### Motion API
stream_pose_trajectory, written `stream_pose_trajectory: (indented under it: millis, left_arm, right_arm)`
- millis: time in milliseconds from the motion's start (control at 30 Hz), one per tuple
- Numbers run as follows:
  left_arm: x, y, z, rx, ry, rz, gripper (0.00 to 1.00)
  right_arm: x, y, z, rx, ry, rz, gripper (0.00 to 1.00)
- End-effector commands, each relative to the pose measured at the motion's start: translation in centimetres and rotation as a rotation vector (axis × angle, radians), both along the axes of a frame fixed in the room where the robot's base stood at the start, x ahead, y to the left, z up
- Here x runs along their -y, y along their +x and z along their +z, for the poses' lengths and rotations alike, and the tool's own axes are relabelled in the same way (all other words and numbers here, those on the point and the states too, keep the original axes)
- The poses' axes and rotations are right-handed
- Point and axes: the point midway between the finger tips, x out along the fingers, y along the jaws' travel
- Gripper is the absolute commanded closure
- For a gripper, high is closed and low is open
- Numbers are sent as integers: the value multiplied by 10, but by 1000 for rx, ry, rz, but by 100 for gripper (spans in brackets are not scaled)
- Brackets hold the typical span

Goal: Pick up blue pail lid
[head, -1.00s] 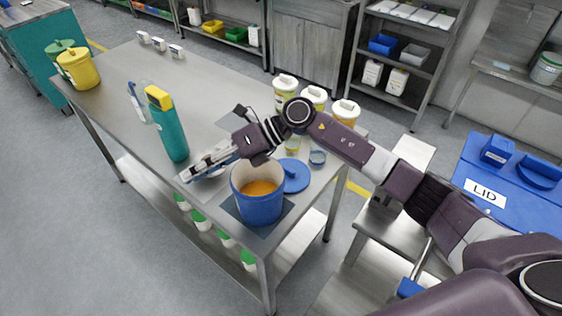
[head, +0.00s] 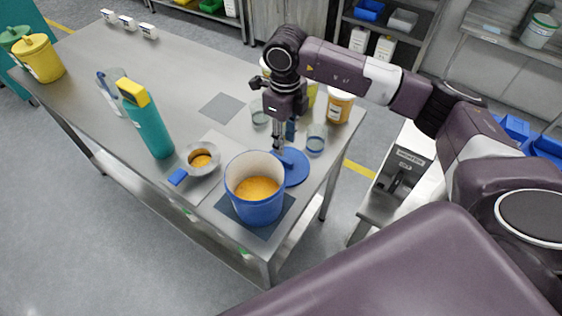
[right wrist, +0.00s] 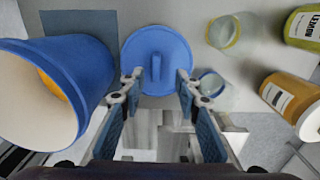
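The blue pail lid (head: 294,170) lies on the steel table, just right of and behind the blue pail (head: 258,206). The pail is uncovered and has orange contents. My right gripper (head: 280,148) points down over the lid. In the right wrist view its two fingers (right wrist: 157,82) are apart, one on each side of the lid's raised handle (right wrist: 156,68); the lid (right wrist: 172,45) shows beyond them. Nothing is gripped, and I cannot tell whether the fingertips touch the lid. My left gripper is not in view.
A metal scoop (head: 202,160) with a blue handle lies left of the pail, near a teal bottle (head: 147,122). Glass beakers (head: 316,140) and an orange-labelled jar (head: 340,105) stand close behind the lid.

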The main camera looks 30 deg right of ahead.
Motion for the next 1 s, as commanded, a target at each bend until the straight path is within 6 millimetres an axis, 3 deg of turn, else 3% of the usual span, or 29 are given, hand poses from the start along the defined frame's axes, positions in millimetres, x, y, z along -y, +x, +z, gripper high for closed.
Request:
stream_pose_trajectory:
  millis: [533,833,1000]
  left_arm:
    - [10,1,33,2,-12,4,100]
    - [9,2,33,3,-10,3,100]
    - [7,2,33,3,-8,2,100]
  right_arm:
    - [0,-7,-65,-3,4,1,70]
    - [-1,-7,-71,-1,4,4,70]
    - [-1,-7,-71,-1,4,3,88]
